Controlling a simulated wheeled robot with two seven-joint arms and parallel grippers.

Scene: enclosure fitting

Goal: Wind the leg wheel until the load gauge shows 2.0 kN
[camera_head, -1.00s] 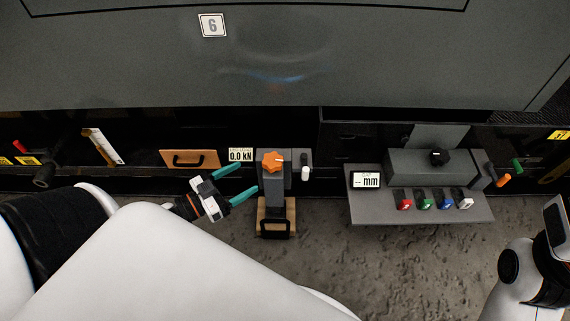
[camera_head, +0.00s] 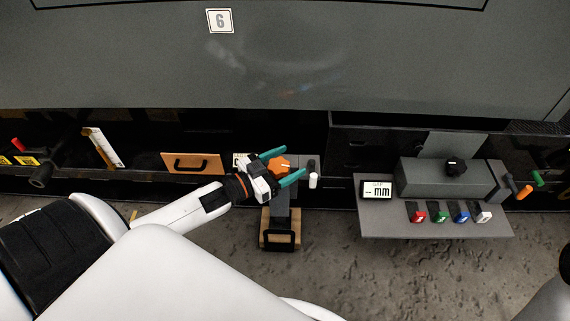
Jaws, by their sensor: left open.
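The leg wheel is an orange lobed knob (camera_head: 277,166) on top of a dark grey leg (camera_head: 280,213) left of the middle. My left gripper (camera_head: 288,164) is open, its two teal fingers on either side of the wheel. I cannot tell whether they touch it. The load gauge (camera_head: 240,158) is a white label mostly covered by my left gripper, so its reading cannot be read now. My right gripper is out of view.
A wooden block with a black handle (camera_head: 280,241) sits at the leg's foot. A white-tipped lever (camera_head: 313,180) stands just right of the wheel. A grey shelf (camera_head: 435,228) with an mm display (camera_head: 377,190) and several coloured blocks is at the right. A wooden drawer front (camera_head: 192,163) is at the left.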

